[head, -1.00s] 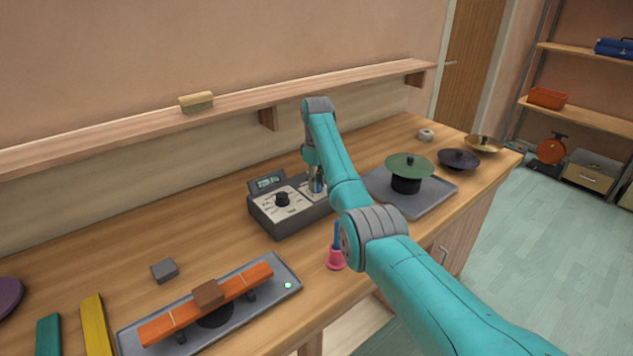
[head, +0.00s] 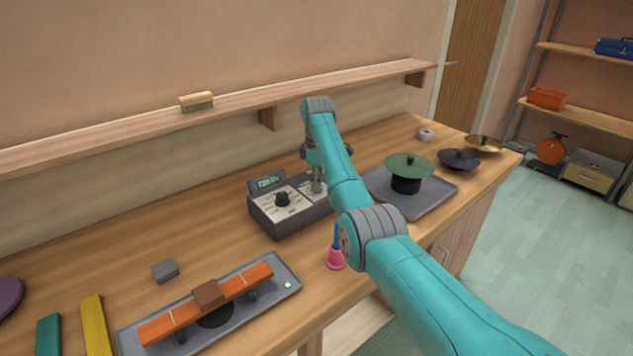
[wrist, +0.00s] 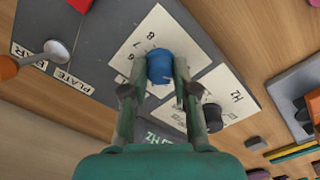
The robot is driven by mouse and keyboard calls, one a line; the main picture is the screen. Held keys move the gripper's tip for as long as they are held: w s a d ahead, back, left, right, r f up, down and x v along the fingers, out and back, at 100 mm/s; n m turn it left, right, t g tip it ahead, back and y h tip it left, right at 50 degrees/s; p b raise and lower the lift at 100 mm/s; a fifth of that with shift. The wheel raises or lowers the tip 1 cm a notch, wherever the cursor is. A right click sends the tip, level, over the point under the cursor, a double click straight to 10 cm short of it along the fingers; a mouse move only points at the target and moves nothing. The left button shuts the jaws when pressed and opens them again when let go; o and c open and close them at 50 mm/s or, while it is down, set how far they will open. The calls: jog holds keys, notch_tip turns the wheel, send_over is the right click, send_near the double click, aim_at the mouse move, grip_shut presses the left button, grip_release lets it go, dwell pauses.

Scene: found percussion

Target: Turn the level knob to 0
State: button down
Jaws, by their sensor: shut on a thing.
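The control box (head: 277,226) stands on the bench, with a small lit display at its back left. In the wrist view the blue knob (wrist: 160,66) sits on a white dial plate (wrist: 150,38) with printed numbers, 6, 7 and 8 among them. I take it to be the level knob; no pointer mark is clear. My gripper (wrist: 160,82) is shut on it from above, one finger on each side. In the head view my gripper (head: 317,186) hides the blue knob. A black knob (head: 282,198) is beside it on an Hz plate (wrist: 232,92).
A grey tray with a green cymbal (head: 409,164) is right of the box. A pink bell-shaped thing with a blue handle (head: 336,259) stands in front, close to my arm. An orange bar on a grey base (head: 285,267) is at the front left. A shelf (head: 235,107) runs behind.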

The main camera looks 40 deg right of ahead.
dwell(0.3)
jog(key=c, duration=0.9)
grip_release()
jog(key=shift+r, duration=3.7)
